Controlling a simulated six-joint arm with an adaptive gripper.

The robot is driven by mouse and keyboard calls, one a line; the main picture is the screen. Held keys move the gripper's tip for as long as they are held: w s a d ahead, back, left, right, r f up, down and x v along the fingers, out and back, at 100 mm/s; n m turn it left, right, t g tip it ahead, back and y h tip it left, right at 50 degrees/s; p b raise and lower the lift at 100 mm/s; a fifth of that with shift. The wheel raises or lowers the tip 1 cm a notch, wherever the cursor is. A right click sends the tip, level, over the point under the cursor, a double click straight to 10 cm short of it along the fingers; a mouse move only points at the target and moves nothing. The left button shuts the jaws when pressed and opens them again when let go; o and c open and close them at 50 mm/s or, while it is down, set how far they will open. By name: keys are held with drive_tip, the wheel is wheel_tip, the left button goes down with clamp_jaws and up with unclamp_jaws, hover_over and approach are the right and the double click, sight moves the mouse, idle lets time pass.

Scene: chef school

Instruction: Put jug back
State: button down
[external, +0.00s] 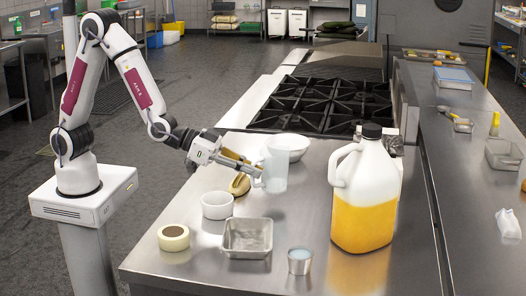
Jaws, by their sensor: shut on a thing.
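The jug (275,168) is a translucent, pale, upright vessel near the middle of the steel counter. My gripper (254,168) reaches it from the left and is shut on its left side, where the handle would be. The exact contact of the fingers is too small to see. I cannot tell whether the jug's base touches the counter or hangs slightly above it. A large plastic bottle (366,190) with a black cap and yellow-orange liquid stands to the jug's right.
A white bowl (290,146) is behind the jug. The stove (325,105) is behind.

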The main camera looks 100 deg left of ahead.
drive_tip(key=shift+w+a+r+n+g+y, duration=0.1)
drive_tip(key=shift+w+a+r+n+y, duration=0.5)
drive_tip(key=shift+w+a+r, duration=0.6)
drive_tip(key=shift+w+a+r+n+g+y, duration=0.1)
drive_tip(key=shift+w+a+r+n+y, duration=0.55)
drive_tip(key=shift+w+a, duration=0.85)
drive_tip(key=shift+w+a+r+n+g+y, duration=0.1)
drive_tip(key=shift+w+a+r+n+y, duration=0.4)
drive_tip(key=shift+w+a+r, duration=0.95)
drive_tip(key=shift+w+d+f+m, duration=0.2)
drive_tip(key=shift+d+f+m, duration=0.05)
drive_tip(key=shift+d, duration=0.15)
drive_tip(key=shift+f, duration=0.15)
drive_tip(key=shift+f, duration=3.05)
drive_tip(key=shift+d+f, duration=0.1)
drive_tip(key=shift+f, duration=1.75)
drive_tip(key=shift+f, duration=0.1)
